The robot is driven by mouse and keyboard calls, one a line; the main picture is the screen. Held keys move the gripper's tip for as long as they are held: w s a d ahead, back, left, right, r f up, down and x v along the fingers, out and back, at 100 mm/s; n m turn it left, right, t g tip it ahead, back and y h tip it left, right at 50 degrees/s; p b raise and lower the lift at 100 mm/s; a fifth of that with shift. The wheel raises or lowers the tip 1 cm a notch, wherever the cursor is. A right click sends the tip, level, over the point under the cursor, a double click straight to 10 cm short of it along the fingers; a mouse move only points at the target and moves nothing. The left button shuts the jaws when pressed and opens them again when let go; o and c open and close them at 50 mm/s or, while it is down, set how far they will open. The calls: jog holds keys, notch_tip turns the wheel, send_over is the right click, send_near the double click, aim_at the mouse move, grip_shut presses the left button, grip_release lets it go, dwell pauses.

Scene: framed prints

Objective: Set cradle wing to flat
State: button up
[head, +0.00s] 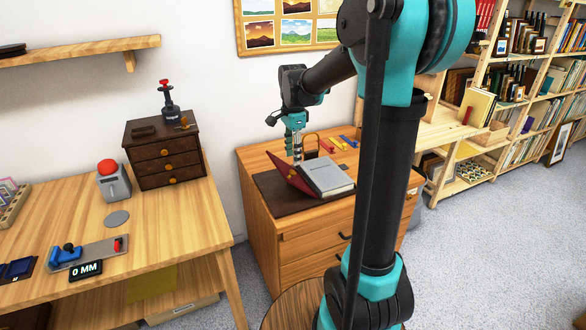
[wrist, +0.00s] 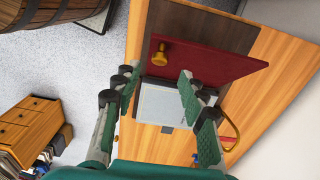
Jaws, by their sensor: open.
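The red panel, which looks like the cradle wing (head: 288,173), stands tilted beside a grey book-like block (head: 328,176) on a dark base (head: 270,199). In the wrist view, the red wing (wrist: 215,64) crosses above my fingers and bears a brass knob (wrist: 159,54). The pale face of the block (wrist: 165,103) shows between the fingers. My gripper (head: 297,154) points down just behind the wing, over the cabinet. In the wrist view, my gripper (wrist: 158,76) is open, with nothing between its fingers. Whether a finger touches the wing I cannot tell.
The wooden cabinet top (head: 255,160) holds a brass-coloured padlock-like loop (head: 311,141) and small coloured bars (head: 335,143) behind the cradle. A desk (head: 170,228) stands at left with a small drawer chest (head: 163,153). Bookshelves (head: 500,90) stand at right.

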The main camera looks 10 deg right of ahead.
notch_tip(320, 180, down, 6)
dwell(0.4)
grip_shut()
dwell(0.3)
